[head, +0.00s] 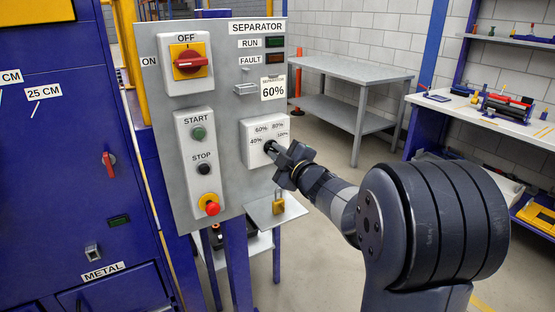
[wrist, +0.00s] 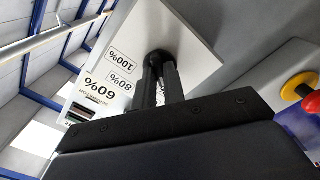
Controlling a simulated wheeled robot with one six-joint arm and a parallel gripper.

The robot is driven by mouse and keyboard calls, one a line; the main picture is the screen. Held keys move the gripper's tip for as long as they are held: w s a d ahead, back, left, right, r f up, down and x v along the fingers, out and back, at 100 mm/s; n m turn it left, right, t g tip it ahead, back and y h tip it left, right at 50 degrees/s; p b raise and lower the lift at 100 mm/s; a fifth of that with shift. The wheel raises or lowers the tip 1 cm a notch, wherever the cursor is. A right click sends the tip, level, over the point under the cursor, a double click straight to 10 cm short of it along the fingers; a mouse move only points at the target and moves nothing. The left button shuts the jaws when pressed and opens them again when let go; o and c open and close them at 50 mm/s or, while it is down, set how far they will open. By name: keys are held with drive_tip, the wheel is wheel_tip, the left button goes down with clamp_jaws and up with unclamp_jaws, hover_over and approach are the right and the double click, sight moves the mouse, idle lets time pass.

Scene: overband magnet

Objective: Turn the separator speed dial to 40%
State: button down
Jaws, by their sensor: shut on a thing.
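The separator panel (head: 225,205) is a grey board. Its speed dial box (head: 251,152) is pale, with labels 40%, 60%, 80% and 100% around a black dial. A separate white card (head: 272,88) above it reads 60%. My gripper (head: 271,150) reaches in from the right and is shut on the dial knob (wrist: 157,56). The fingers cover most of the knob, and its pointer direction cannot be seen. In the wrist view the box (wrist: 185,38) shows upside down, with the 80% and 100% labels visible.
Left of the dial are a green START button (head: 198,133), a black STOP button (head: 204,169) and a red emergency button (head: 212,208). A red rotary switch (head: 189,62) is above. A padlock (head: 278,203) sits on a small shelf below. A grey table (head: 355,70) stands behind.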

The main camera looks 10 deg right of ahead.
drive_tip(key=shift+n, duration=0.3)
drive_tip(key=c, duration=1.5)
unclamp_jaws()
drive_tip(key=v, duration=1)
drive_tip(key=shift+s+d+p, duration=0.1)
drive_tip(key=shift+s+p, duration=0.2)
drive_tip(key=shift+s, duration=0.1)
drive_tip(key=b+x, duration=0.1)
drive_tip(key=x, duration=1)
